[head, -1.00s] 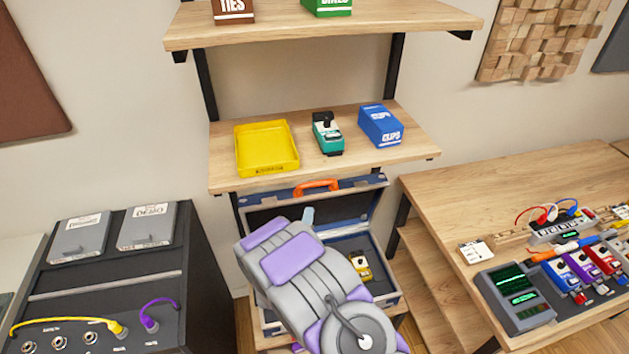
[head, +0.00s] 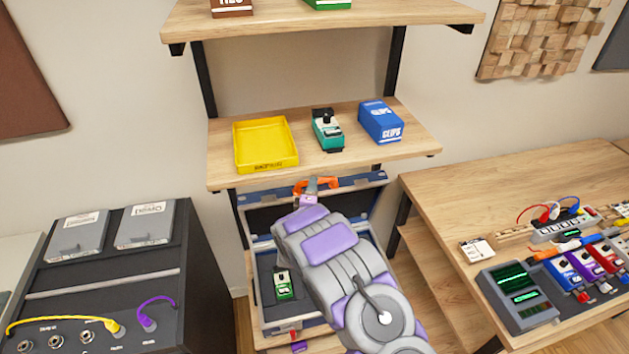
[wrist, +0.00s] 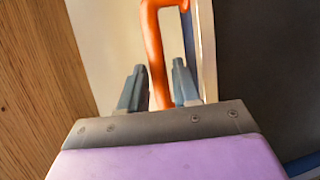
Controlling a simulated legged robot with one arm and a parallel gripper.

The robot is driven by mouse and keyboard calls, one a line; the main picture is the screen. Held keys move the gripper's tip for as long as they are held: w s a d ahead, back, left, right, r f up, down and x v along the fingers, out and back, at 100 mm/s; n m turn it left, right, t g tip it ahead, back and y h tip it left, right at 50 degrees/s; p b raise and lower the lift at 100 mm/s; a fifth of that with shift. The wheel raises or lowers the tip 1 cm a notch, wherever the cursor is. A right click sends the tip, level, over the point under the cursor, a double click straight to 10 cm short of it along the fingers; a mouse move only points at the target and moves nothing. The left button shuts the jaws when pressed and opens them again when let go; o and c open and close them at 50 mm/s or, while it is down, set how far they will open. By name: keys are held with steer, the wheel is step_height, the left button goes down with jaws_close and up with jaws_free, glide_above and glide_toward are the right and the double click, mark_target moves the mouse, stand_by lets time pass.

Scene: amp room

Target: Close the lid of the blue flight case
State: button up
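The blue flight case (head: 262,312) stands open on a low shelf under the yellow tray's shelf. Its lid (head: 353,199) is raised and leans back, with an orange handle (head: 314,186) on its top edge. My gripper (head: 311,187) is at the lid's top edge by the handle. In the wrist view my gripper (wrist: 155,85) has its two fingers apart, with the orange handle (wrist: 154,50) between them. The lid's edge (wrist: 207,50) runs just right of the fingers. I cannot see the fingers pressing on the handle. My arm hides part of the case.
A green pedal (head: 283,284) lies inside the case. The wooden shelf (head: 220,176) above holds a yellow tray (head: 265,146), a teal pedal (head: 328,131) and a blue box (head: 381,121), close over the lid. A table (head: 440,205) stands right, a dark cabinet (head: 110,260) left.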

steer(key=shift+w+d, duration=0.2)
steer(key=shift+w, duration=2.1)
steer(key=shift+c, duration=0.3)
steer(key=shift+s, duration=0.1)
steer(key=c, duration=0.4)
jaws_close()
steer(key=shift+f, duration=0.1)
